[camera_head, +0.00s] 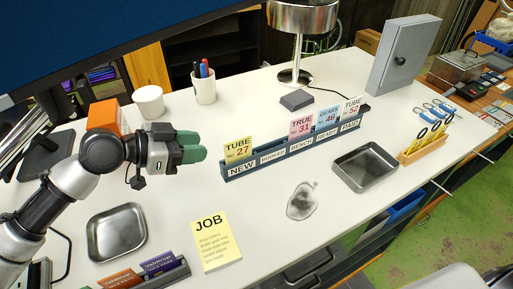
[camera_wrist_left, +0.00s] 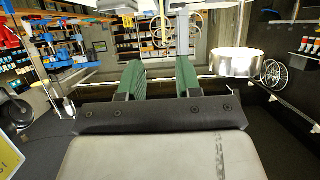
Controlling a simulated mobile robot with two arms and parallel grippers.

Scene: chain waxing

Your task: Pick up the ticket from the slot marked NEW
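The yellow ticket reading TUBE No 27 (camera_head: 238,150) stands upright in the slot marked NEW, at the left end of the blue-grey rack (camera_head: 285,152). My left gripper (camera_head: 198,147) has green fingers and is to the left of this ticket, apart from it in the picture. In the left wrist view the two fingers (camera_wrist_left: 160,78) are spread with an empty gap between them. A yellow card (camera_wrist_left: 8,158) is cut off at the lower left of that view; I cannot tell which card it is. My right gripper is not in view.
Pink, blue and pale tickets (camera_head: 326,119) stand farther along the rack. A metal tray (camera_head: 366,185), a clear bag-like item (camera_head: 302,200), a JOB sheet (camera_head: 214,250) and another tray (camera_head: 91,240) lie on the white table. A pen cup (camera_head: 204,91) and lamp (camera_head: 303,17) stand behind.

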